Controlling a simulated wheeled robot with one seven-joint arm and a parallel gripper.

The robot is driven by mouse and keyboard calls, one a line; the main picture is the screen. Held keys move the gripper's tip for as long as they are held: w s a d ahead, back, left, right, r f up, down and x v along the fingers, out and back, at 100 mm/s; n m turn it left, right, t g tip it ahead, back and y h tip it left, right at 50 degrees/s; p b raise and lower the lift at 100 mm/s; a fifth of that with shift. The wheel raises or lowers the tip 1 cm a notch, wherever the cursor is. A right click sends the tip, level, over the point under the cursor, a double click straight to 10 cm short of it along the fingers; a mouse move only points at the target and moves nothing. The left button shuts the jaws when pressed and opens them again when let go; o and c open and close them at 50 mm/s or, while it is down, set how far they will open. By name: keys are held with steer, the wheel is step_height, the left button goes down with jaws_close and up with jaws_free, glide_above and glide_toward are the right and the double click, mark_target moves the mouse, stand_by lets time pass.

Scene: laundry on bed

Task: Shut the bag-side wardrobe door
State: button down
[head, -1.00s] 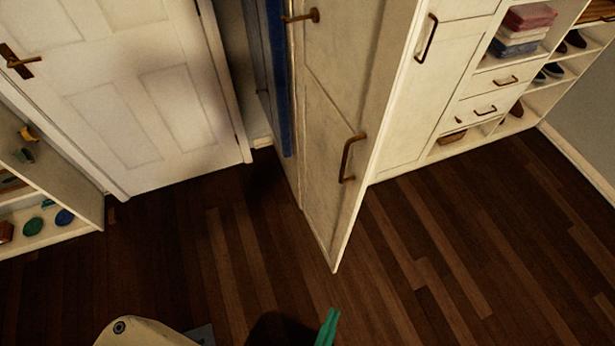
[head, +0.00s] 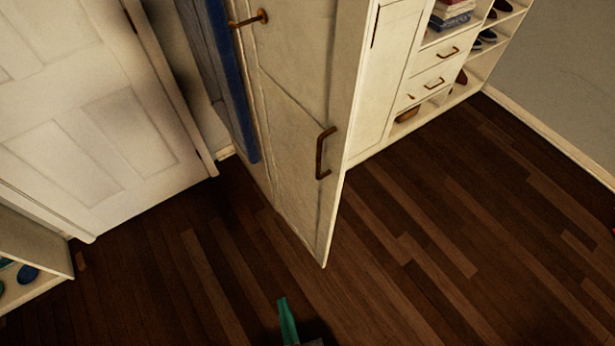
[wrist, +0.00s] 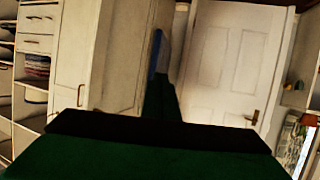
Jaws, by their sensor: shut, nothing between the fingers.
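A cream wardrobe door (head: 290,110) stands swung open in the head view, its free edge toward me. It has a bronze pull handle (head: 325,152) and a hook (head: 250,18) on its panelled face. A long blue thing (head: 232,90) hangs to its left. I see no bag, so I cannot tell from one which door is bag-side. My gripper, a slim green finger shape (head: 288,320), shows at the bottom of the head view, shut and empty, apart from the door. In the wrist view my gripper (wrist: 160,85) points toward the open door (wrist: 128,55).
A closed wardrobe door (head: 387,70), drawers (head: 432,82) and shoe shelves (head: 490,38) stand right of the open door. A white room door (head: 95,120) is at the left, with a low shelf (head: 35,270) below it. Dark wooden floor (head: 440,270) is clear in front.

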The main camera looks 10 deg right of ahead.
steer(key=w+f+g, duration=0.1)
steer(key=w+f, duration=0.4)
steer(key=f, duration=0.1)
steer(key=m+g+h, duration=0.6)
steer(key=m+h, duration=0.8)
steer(key=h, duration=0.3)
glide_toward(317, 178)
steer(key=w+a+f, duration=0.1)
steer(key=a+f, duration=0.2)
steer(key=f, duration=0.2)
steer(key=x, duration=1.4)
steer(key=shift+r, duration=0.25)
steer(key=shift+w, duration=0.2)
